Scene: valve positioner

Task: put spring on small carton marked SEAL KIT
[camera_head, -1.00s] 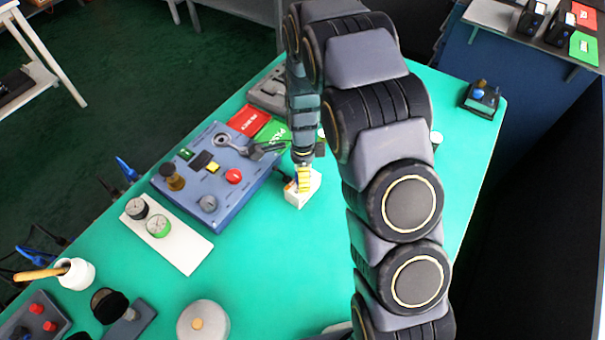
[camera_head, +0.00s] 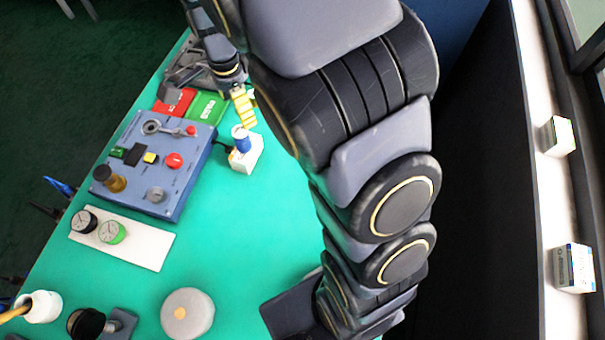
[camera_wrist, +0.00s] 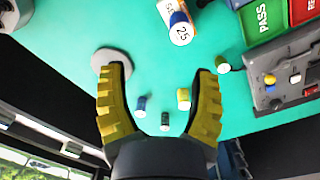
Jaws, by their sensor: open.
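A small white carton (camera_head: 246,156) stands on the green bench, right of the blue panel. A blue and white cylinder (camera_head: 241,139), which seems to be the spring, stands on top of it. In the wrist view the cylinder (camera_wrist: 180,28) shows the mark "25", and the carton (camera_wrist: 170,6) is partly cut off at the top edge; its lettering is not fully readable. My gripper (camera_head: 243,106) has yellow fingers and is above and behind the carton, apart from it. In the wrist view my gripper (camera_wrist: 162,76) is open, with nothing held between the fingers.
Several small cylinders, such as a yellow one (camera_wrist: 184,97) and a blue one (camera_wrist: 141,104), stand on the bench below my fingers. The blue panel (camera_head: 155,165) and red and green cards (camera_head: 207,107) lie left. Bench in front of the carton is clear.

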